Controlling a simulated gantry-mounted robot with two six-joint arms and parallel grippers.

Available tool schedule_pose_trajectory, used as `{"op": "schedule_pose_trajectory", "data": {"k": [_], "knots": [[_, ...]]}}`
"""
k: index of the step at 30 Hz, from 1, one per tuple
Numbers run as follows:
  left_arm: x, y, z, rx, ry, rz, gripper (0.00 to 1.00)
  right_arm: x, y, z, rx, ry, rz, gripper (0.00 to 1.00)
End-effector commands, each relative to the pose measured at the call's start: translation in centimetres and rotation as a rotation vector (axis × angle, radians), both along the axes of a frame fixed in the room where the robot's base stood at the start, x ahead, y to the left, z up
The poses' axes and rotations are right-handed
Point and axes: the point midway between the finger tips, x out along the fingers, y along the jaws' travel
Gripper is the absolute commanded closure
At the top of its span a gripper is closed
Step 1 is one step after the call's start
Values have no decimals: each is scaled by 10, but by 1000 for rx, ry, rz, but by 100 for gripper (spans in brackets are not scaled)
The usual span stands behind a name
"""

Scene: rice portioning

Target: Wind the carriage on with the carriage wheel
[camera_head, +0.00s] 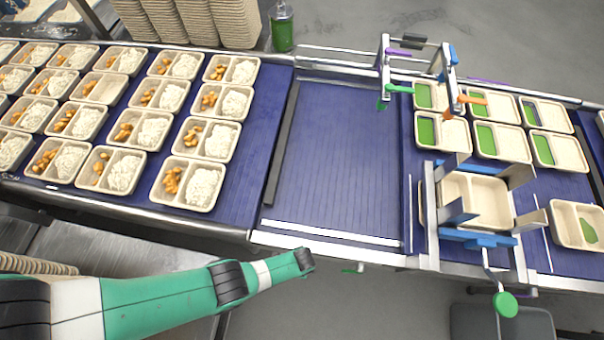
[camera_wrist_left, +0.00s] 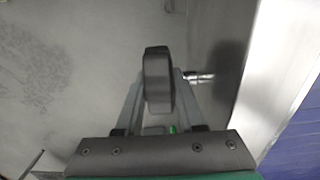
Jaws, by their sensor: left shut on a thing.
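In the left wrist view my left gripper (camera_wrist_left: 158,98) is shut on a dark wheel (camera_wrist_left: 157,66), seen edge-on between the fingers. A short metal shaft (camera_wrist_left: 200,77) runs from beside it toward the pale rail on the right. In the head view my left arm reaches to the front edge of the conveyor; its fingertips and the wheel are hidden there. A metal and blue frame (camera_head: 478,241), which looks like the carriage, straddles the belt at the right around a tray. My right gripper is not in view.
Filled trays (camera_head: 192,183) stand in rows on the left belt. Trays with green patches (camera_head: 500,142) stand on the right. The middle belt (camera_head: 335,150) is bare. A crank with a green knob (camera_head: 505,304) hangs off the frame's front. A green bottle (camera_head: 282,28) stands behind the belt.

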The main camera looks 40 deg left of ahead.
Motion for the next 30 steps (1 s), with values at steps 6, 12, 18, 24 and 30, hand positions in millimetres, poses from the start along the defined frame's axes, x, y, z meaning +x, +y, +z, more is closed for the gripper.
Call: {"op": "schedule_pose_trajectory", "data": {"k": [6,12,18,24,30], "knots": [[-3,2,1,-43,-26,3,100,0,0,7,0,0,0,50],[-4,4,-2,-178,-124,4,100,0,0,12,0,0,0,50],[-3,3,-1,-204,-145,-1,100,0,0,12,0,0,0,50],[-3,3,-1,-203,-145,-1,52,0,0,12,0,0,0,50],[-2,3,-1,-201,-145,-1,50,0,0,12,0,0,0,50]]}}
